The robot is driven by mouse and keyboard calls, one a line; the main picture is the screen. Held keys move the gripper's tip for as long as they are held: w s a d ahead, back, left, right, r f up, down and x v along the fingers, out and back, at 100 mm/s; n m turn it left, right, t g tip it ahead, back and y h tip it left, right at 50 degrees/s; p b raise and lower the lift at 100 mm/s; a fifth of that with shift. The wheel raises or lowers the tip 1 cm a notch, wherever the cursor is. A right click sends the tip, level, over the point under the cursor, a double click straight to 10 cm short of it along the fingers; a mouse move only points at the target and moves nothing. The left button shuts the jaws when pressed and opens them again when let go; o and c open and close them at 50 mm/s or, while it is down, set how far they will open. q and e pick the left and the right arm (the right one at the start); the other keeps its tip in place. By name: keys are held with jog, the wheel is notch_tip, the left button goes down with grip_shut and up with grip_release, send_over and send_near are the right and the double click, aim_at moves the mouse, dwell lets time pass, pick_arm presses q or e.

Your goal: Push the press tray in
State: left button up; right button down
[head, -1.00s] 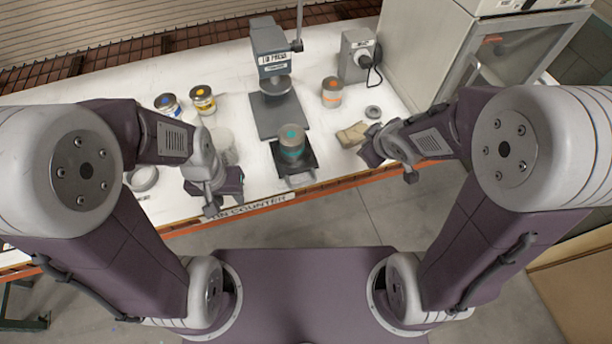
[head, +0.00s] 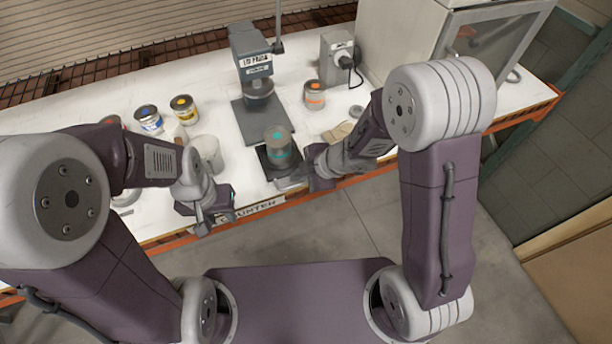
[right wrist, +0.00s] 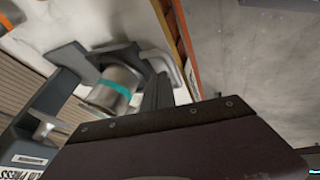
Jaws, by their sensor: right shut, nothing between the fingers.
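The press (head: 252,62) stands at the back of the counter with a dark base plate (head: 280,118). Its dark tray (head: 264,163) sticks out toward the counter's front edge and carries a grey can with a teal band (head: 277,152). The can and the tray's pale handle (right wrist: 190,72) show in the right wrist view. My right gripper (head: 300,181) is shut and empty, close by the tray's front end; I cannot tell whether it touches. My left gripper (head: 218,216) hangs at the counter's front edge, left of the tray; its finger gap is unclear.
An orange-banded can (head: 314,98) stands right of the press, near a grey box with a cable (head: 338,58). A tan cloth (head: 338,131) lies beside my right arm. A white tub (head: 207,152) and colorant cans (head: 148,119) stand left. A cabinet is at the right.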

jog(key=shift+x, duration=1.25)
pick_arm(q)
jog(key=shift+f, duration=0.45)
